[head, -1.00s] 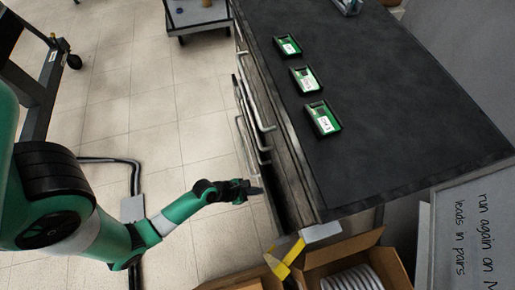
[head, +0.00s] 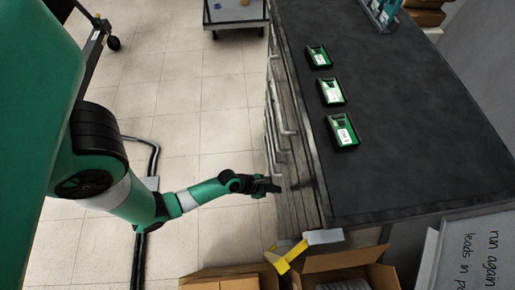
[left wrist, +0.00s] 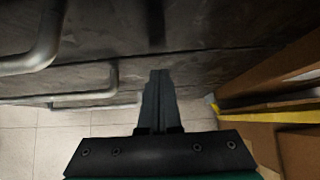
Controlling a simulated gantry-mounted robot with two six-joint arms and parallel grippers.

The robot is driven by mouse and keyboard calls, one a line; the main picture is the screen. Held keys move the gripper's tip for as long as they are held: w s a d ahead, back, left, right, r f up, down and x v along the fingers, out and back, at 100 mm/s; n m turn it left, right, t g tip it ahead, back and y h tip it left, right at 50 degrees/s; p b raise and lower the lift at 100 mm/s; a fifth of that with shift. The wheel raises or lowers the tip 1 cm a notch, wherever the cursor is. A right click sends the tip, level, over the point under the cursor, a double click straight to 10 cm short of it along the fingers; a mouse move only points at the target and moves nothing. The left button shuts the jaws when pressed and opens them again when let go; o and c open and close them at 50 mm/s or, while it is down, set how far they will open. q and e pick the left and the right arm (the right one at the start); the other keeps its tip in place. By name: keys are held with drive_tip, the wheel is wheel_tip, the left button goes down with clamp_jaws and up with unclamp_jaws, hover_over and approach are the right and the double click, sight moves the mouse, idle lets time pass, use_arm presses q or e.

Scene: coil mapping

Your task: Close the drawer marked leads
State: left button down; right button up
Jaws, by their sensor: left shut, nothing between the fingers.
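The cabinet's drawer fronts (head: 280,115) with grey bar handles face left in the head view. No "leads" marking is readable on them. The drawer front by my gripper (head: 287,208) looks flush or nearly flush with the cabinet, with no open interior showing. My left gripper (head: 276,188) is shut and empty, its tips at or very near this front; contact is not certain. In the left wrist view, the shut fingers (left wrist: 159,95) point at a worn grey metal face (left wrist: 215,45), with bar handles (left wrist: 85,92) to the left. My right gripper is not in view.
Several green boards in black trays (head: 331,91) lie on the dark countertop (head: 410,130). Open cardboard boxes (head: 345,265) and a yellow-marked piece (head: 287,257) stand at the cabinet's near end. A cart (head: 235,14) stands far back. Tiled floor (head: 215,120) left of the cabinet is largely free.

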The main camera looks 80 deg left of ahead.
use_arm(q)
drive_tip(key=s+f+p+v, duration=0.1)
drive_tip(key=p+v, duration=0.3)
drive_tip(key=v, duration=0.7)
drive_tip(key=shift+s+p, duration=0.35)
drive_tip(key=shift+p, duration=0.05)
drive_tip(key=shift+r, duration=0.1)
